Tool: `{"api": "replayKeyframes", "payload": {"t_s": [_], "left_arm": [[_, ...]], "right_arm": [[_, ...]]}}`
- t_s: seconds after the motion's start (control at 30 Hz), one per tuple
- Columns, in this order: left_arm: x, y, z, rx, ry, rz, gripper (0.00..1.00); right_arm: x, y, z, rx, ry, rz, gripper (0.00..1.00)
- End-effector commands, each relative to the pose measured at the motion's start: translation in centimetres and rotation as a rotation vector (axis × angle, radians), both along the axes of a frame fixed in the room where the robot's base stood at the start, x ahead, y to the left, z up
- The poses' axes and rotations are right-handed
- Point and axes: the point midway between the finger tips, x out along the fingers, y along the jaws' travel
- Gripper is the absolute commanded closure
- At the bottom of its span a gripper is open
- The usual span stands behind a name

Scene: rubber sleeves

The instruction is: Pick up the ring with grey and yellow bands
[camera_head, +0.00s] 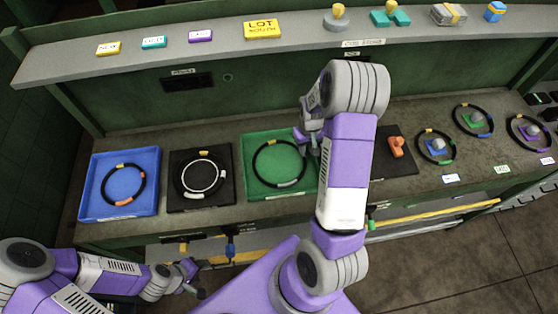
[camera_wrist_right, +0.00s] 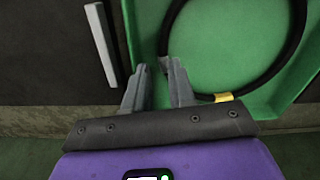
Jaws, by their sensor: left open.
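The black ring with a yellow and a grey band (camera_head: 255,163) lies in the green tray (camera_head: 248,188). Its yellow band is at the far side and its grey band at the near side. In the right wrist view the ring (camera_wrist_right: 284,58) shows with its yellow band; the grey band is out of that view. My right gripper (camera_head: 304,137) is over the tray's right part, at the ring's right side. Its fingers (camera_wrist_right: 154,70) are apart, one overlapping the ring's edge; I cannot tell if they touch it. My left gripper (camera_head: 194,279) is open and empty, low before the table.
A blue tray (camera_head: 86,205) with a yellow-and-orange-banded ring and a black tray (camera_head: 177,203) with another ring stand to the left. An orange part (camera_head: 396,147) and several rings lie to the right. A shelf (camera_head: 220,53) with small objects runs above. My right arm hides some table.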

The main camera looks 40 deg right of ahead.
Motion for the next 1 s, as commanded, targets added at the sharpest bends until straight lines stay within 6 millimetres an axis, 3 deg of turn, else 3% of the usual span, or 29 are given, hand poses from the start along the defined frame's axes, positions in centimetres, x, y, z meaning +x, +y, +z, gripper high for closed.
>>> {"api": "replayKeyframes", "payload": {"t_s": [0.23, 0.53, 0.7, 1.0], "left_arm": [[0.1, 0.0, 0.5, 0.0, -0.002, 0.001, 0.45], [0.1, 0.0, 0.4, 0.0, -0.002, 0.001, 0.45], [0.1, 0.0, 0.4, 0.0, -0.002, 0.001, 0.45], [0.1, 0.0, 0.4, 0.0, -0.002, 0.001, 0.45]], "right_arm": [[0.3, 0.1, -3.2, 0.001, 0.003, 0.002, 0.76], [0.4, 0.1, -3.7, 0.0, 0.0, 0.002, 0.76], [0.4, 0.1, -3.7, 0.0, 0.0, 0.002, 1.0], [0.4, 0.1, -3.6, 0.0, 0.0, 0.002, 1.0]]}}
